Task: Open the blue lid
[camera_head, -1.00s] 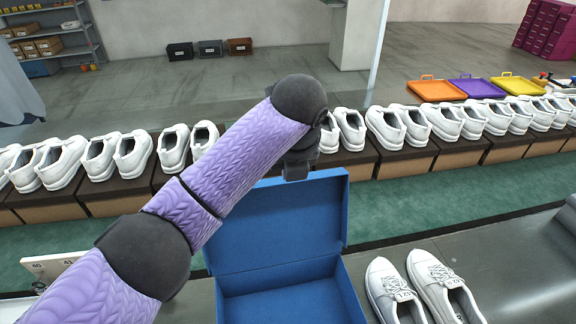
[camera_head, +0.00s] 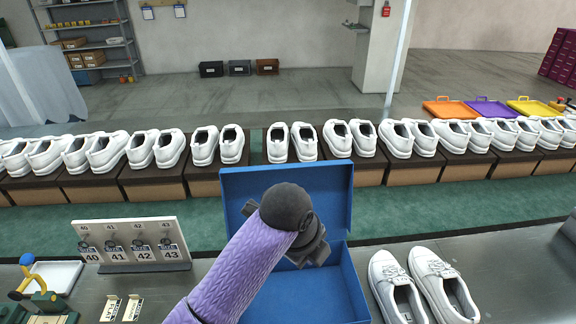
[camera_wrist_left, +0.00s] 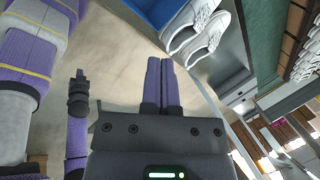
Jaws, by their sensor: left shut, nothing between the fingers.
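The blue lid (camera_head: 332,190) stands upright at the back of the blue shoebox, its inner face toward me. The blue box (camera_head: 340,290) below is open, and my left arm covers part of it. My left gripper (camera_head: 308,254) is in front of the lid, over the box opening; I cannot tell whether it touches either. In the left wrist view its fingers (camera_wrist_left: 158,84) are together with nothing between them. Part of the blue box (camera_wrist_left: 152,12) shows at that view's top. My right gripper (camera_wrist_left: 79,92) hangs at its left, too small to tell its state.
White shoes (camera_head: 425,288) stand close right of the box on the grey table. A size-number board (camera_head: 130,245) and a small tray (camera_head: 50,277) are at left. A row of shoes on brown boxes (camera_head: 410,170) runs behind the lid, beyond a green strip (camera_head: 400,212).

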